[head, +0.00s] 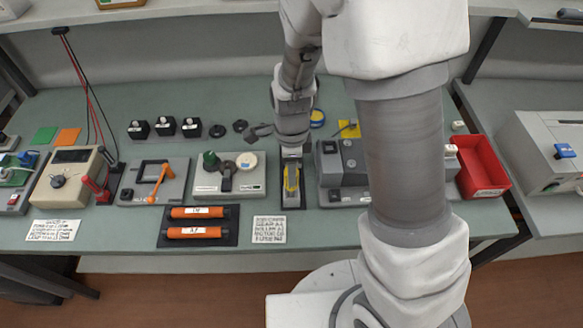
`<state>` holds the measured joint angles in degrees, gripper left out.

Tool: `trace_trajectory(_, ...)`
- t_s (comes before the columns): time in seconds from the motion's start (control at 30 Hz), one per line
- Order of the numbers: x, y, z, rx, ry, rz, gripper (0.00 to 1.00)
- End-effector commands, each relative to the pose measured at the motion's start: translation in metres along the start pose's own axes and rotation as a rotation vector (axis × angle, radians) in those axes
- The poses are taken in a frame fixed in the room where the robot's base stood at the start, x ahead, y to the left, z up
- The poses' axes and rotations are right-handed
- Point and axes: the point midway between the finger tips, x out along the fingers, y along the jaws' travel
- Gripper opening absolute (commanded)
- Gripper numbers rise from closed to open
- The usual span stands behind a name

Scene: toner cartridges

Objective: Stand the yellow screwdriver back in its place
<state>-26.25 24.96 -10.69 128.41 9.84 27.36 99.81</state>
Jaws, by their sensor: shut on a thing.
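My gripper (291,160) points down near the middle of the bench, in the gap between two grey stations. It is shut on the yellow screwdriver (291,180), whose yellow body shows just below and in front of the jaws. Grey and dark surfaces are close around the screwdriver, and I cannot tell which belong to the jaws and which to a holder. Its tip is not clear, so I cannot tell whether it touches anything or how far it is tilted. My arm hides part of the bench to the right.
A grey station with dials (229,175) stands close left and a grey block station (343,165) close right. Two orange cartridges (197,212) lie on a dark mat in front. A red bin (483,167) is at the right. A paper note (269,229) lies near the front edge.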

Motion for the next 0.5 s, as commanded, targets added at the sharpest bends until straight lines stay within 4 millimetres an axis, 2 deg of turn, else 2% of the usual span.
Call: trace_trajectory(0.5,0.0037,-0.0001,0.0,0.0,0.0,0.0,0.0)
